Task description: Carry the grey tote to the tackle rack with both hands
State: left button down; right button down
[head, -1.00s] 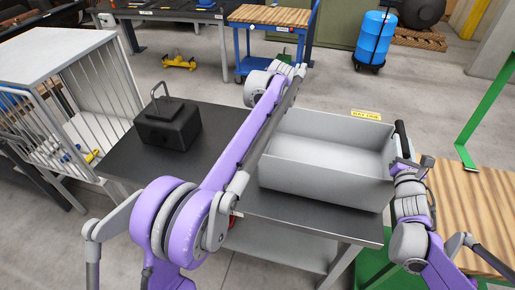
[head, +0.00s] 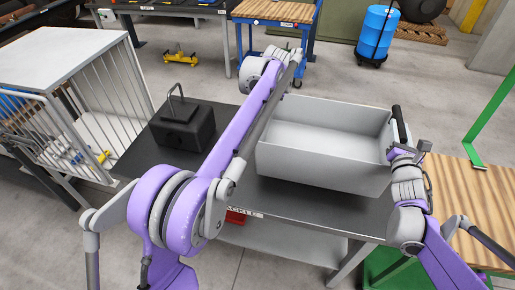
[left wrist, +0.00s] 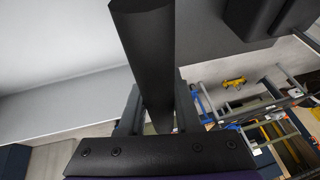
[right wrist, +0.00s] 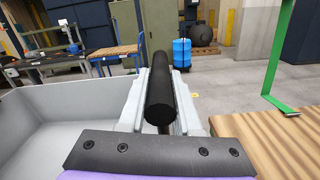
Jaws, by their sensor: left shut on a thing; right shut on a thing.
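The grey tote (head: 325,168) is an open, empty light-grey box over the dark top of the tackle rack (head: 310,208). I cannot tell if its base touches the top or hangs just above it. My right gripper (head: 400,148) is shut on the black bar handle (right wrist: 160,95) at the tote's right end. My left gripper (left wrist: 155,118) is shut on another black bar handle (left wrist: 145,45), with the tote's pale wall beside it. In the head view my left arm hides that handle and the tote's left end.
A black block with a loop handle (head: 183,126) stands on the rack top, left of the tote. A white barred cage (head: 95,95) is further left. A wood-topped bench (head: 455,190) with green parts is close on the right. Bare rack top shows in front of the tote.

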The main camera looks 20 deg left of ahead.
pick_arm(q)
jog(key=shift+s+d, duration=0.1)
pick_arm(e)
jog(key=shift+s, duration=0.1)
pick_arm(q)
jog(key=shift+f, duration=0.15)
pick_arm(e)
jog(key=shift+f, duration=0.15)
